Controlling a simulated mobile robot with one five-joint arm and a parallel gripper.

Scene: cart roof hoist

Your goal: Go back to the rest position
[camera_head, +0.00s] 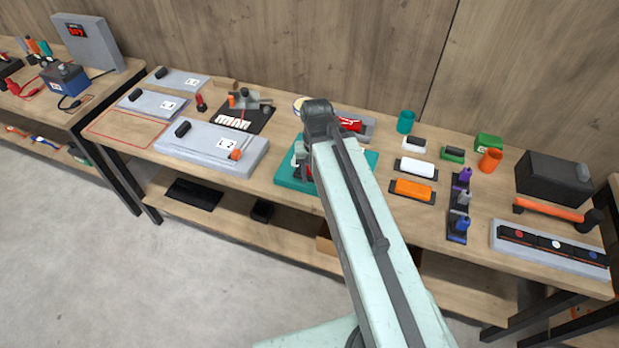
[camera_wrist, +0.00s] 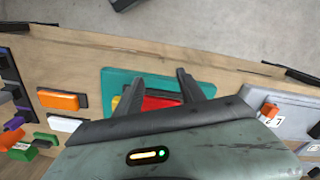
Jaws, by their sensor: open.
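My gripper (camera_wrist: 161,77) shows in the wrist view with its two dark fingers apart, so it is open. It is over a teal plate (camera_wrist: 122,80) on the workbench. A red block (camera_wrist: 160,102) on the plate shows between the fingers, with a bit of yellow beside it; I cannot tell how far above it the fingers are. In the head view my arm reaches over the bench and hides the gripper and part of the teal plate (camera_head: 290,179).
On the bench (camera_head: 275,196), a grey box marked 2 (camera_head: 195,150) lies left of the plate. Right of it are a white block (camera_head: 417,168), an orange block (camera_head: 413,188), cups, clamps, a hammer (camera_head: 552,208) and a black box (camera_head: 553,178). The floor in front is clear.

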